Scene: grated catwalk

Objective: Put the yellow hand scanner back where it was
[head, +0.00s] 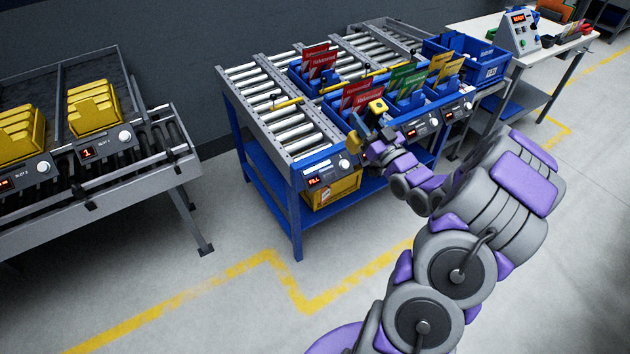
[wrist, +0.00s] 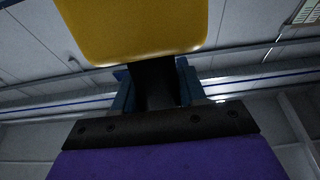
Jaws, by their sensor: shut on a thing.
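My gripper (head: 366,131) is at the blue roller table, in front of the card bins. It is shut on the yellow hand scanner (head: 377,106). In the wrist view the scanner's yellow body (wrist: 135,28) fills the top, and its dark grip (wrist: 154,85) sits between my blue fingers (wrist: 154,88). In the head view a second yellow-orange part shows at the lower left of the gripper; I cannot tell whether it belongs to the scanner. No empty holder for the scanner can be made out.
The roller table (head: 262,100) has open rollers left of the blue bins (head: 410,95). A yellow crate (head: 333,190) sits on its lower shelf. A conveyor with yellow bins (head: 95,108) is at left. A white bench (head: 490,30) with a control box (head: 519,33) stands back right.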

